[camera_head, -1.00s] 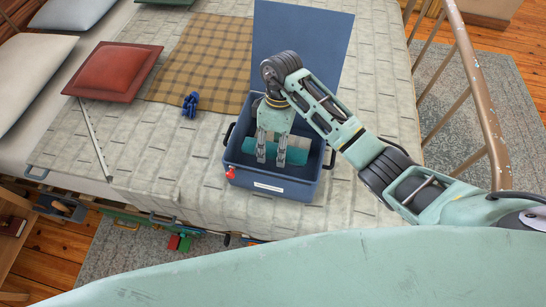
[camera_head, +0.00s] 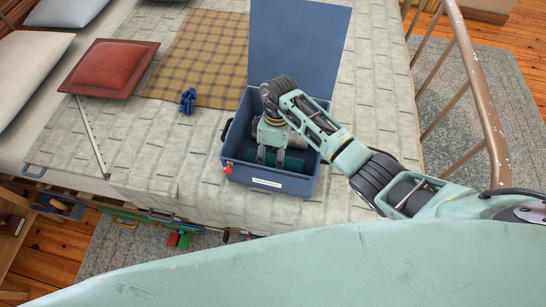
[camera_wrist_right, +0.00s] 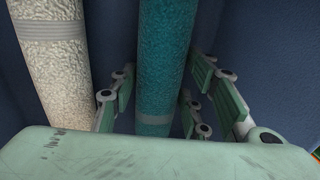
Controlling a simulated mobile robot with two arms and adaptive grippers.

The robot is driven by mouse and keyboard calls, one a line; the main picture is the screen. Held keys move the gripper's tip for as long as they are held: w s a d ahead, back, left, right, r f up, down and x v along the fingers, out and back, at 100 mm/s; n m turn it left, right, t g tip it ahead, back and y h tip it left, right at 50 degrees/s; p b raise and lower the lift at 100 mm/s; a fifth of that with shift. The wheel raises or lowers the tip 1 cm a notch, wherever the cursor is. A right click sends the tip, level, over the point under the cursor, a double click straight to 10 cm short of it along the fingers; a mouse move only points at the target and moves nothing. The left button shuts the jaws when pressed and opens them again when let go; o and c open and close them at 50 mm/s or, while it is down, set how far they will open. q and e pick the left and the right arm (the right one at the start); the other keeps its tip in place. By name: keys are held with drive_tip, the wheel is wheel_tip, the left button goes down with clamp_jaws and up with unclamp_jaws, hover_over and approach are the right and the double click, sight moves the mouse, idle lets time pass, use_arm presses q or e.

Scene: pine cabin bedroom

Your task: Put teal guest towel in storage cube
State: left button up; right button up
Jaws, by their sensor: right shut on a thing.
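The storage cube (camera_head: 238,171) is a blue open box on the bed, its lid raised at the back. My right gripper (camera_head: 270,158) reaches down inside it. The rolled teal guest towel (camera_head: 294,163) shows partly at the fingers, low in the cube near its front wall. In the right wrist view the teal towel (camera_wrist_right: 164,60) runs between the fingers of my right gripper (camera_wrist_right: 155,105), which are shut on it. A white rolled towel (camera_wrist_right: 55,60) with a grey band lies beside it. My left gripper is not in view.
The lid (camera_head: 300,45) stands up behind the cube. A red cushion (camera_head: 110,67), a brown checked blanket (camera_head: 203,60) and a small blue object (camera_head: 188,100) lie on the bed to the left. A metal bed rail (camera_head: 480,90) rises at the right.

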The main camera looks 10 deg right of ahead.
drive_tip(key=o, duration=1.1)
drive_tip(key=shift+o, duration=0.2)
drive_tip(key=v, duration=1.2)
drive_tip(key=shift+r, duration=0.15)
